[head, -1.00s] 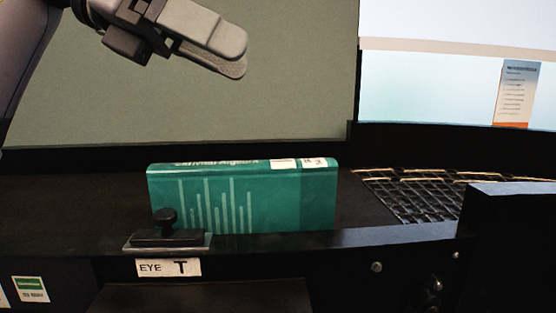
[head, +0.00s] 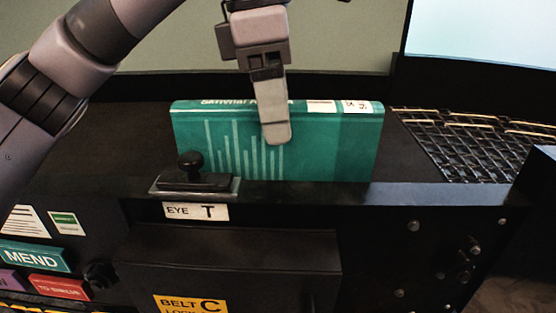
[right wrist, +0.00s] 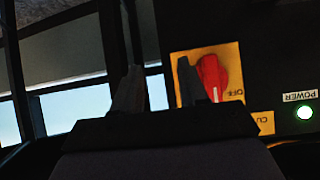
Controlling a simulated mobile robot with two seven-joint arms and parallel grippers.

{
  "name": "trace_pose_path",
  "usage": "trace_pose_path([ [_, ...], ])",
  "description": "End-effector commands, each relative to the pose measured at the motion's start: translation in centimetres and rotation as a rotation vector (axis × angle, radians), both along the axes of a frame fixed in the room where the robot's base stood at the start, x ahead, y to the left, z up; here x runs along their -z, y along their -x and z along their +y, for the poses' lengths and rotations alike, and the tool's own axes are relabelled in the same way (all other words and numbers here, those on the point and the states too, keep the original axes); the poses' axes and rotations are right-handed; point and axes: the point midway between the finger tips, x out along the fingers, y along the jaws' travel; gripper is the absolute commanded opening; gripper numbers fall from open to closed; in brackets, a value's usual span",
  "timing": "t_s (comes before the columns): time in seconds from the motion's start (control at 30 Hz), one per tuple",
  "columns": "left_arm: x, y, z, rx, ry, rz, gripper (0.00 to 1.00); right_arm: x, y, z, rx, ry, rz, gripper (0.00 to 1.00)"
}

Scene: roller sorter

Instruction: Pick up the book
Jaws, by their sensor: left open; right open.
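The teal book (head: 335,145) stands upright on its long edge on the dark belt surface, behind the front rail, in the head view. White bar-like stripes mark its front cover, and white labels sit on its top edge. My left gripper (head: 276,138) points down in front of the book's middle, overlapping the cover in the picture. It is open with nothing held; only its near finger shows clearly, and the other may be hidden behind the book. I cannot tell whether it touches the book. My right gripper (right wrist: 158,90) shows two separated, empty fingers in the right wrist view, away from the book.
A black knob (head: 192,165) on a plate stands on the front rail (head: 400,193) before the book's left end. A wire mesh section (head: 470,145) lies right of the book. A red rotary switch (right wrist: 211,77) on a yellow plate faces my right wrist.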

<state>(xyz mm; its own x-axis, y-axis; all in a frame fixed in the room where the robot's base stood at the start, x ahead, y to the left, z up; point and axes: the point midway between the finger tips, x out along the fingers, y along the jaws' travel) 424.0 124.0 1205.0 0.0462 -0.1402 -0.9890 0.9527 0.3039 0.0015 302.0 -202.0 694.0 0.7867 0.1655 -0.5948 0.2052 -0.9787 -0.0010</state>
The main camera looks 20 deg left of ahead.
Motion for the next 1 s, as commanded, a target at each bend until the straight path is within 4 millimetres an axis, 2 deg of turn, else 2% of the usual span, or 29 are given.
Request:
trace_pose_path([
  [0.03,0.9,0.1,-0.1,0.003,0.001,0.003,0.64,0.2,0.0,0.0,0.001,-0.001,0.0,0.43],
  [0.2,2.8,0.0,-0.3,-0.001,0.001,0.002,0.64,0.1,0.0,0.0,0.001,-0.001,0.001,0.43],
  [0.5,3.2,0.0,-0.4,-0.001,0.002,0.0,0.64,0.1,0.0,0.0,0.001,-0.001,0.001,0.43],
  [0.57,3.2,0.0,-0.4,-0.001,0.002,0.0,0.48,0.1,0.0,0.0,0.001,-0.001,0.001,0.43],
  [0.7,3.2,0.0,-0.4,-0.001,0.002,0.0,0.02,0.1,0.0,0.0,0.001,0.0,0.001,0.43],
  [1.0,3.0,0.0,-0.4,0.0,0.004,-0.002,0.0,0.1,0.0,0.0,0.001,0.0,0.001,0.43],
])
